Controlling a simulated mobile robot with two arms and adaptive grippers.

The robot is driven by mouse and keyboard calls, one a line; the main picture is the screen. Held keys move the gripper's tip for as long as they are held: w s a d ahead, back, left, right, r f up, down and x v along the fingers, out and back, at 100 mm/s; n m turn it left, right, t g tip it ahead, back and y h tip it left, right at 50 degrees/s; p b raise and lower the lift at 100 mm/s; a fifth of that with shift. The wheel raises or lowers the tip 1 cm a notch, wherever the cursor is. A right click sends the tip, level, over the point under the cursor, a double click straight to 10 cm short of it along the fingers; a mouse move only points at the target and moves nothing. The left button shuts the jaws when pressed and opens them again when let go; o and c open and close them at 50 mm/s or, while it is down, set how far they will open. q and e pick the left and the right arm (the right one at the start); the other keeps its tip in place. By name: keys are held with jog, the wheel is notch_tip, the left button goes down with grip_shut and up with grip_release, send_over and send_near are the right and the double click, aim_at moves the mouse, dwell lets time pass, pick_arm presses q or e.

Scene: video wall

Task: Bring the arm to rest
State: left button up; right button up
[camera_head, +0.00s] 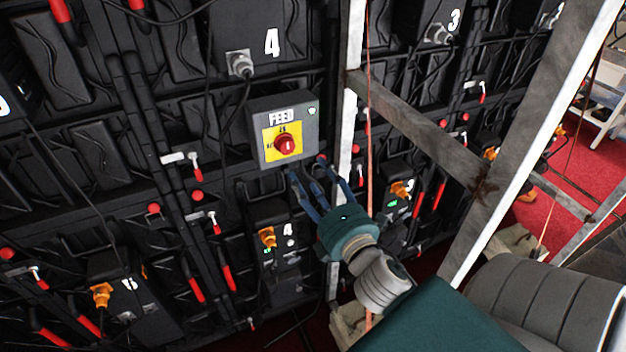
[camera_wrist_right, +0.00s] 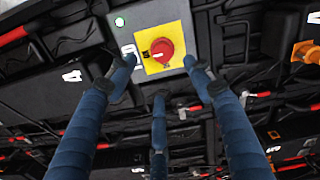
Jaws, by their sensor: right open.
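My right gripper (camera_head: 318,180) is open, its blue fingers spread and empty. It is just below and in front of the grey FEED box (camera_head: 302,120) on the back of the video wall. The box carries a yellow plate (camera_head: 270,150) with a red rotary knob (camera_head: 288,145) and a small green light. In the right wrist view, the red knob (camera_wrist_right: 162,50) shows between the spread fingers of the right gripper (camera_wrist_right: 160,72). No finger is closed around the knob; whether any fingertip touches the box I cannot tell. My left gripper is not in view.
A pale upright post (camera_head: 345,100) stands close beside the right hand. A grey crossbar (camera_head: 425,130) and a slanted post (camera_head: 540,130) stand to the right. Black panels with cables and orange plugs (camera_head: 267,236) fill the wall. Red floor (camera_head: 575,200) shows at far right.

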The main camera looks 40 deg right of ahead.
jog(key=s+a+f+m+g+y+b, duration=0.1)
jog(key=s+f+m+g, duration=0.15)
jog(key=f, duration=1.15)
jog(key=s+a+f+m+g+y+b, duration=0.1)
jog(key=s+f+m+g, duration=0.15)
jog(key=f, duration=1.15)
jog(key=s+a+f+m+g+b, duration=0.1)
jog(key=s+a+f+m+g, duration=0.15)
jog(key=f, duration=1.25)
jog(key=s+a+f+m+g+b, duration=0.1)
jog(key=s+a+f+m+g, duration=0.1)
jog(key=s+f, duration=0.7)
jog(key=s+a+f+m+g+y+b, duration=0.1)
jog(key=s+a+f+m+g, duration=0.2)
jog(key=s+f, duration=0.7)
jog(key=s+a+f+m+g+y+b, duration=0.1)
jog(key=s+a+f+m+g, duration=0.1)
jog(key=s+f, duration=0.8)
jog(key=s+m+g, duration=0.1)
jog(key=s+g, duration=0.1)
jog(key=s, duration=0.1)
jog(key=shift+s+a+b, duration=0.15)
jog(key=shift+s+b, duration=0.25)
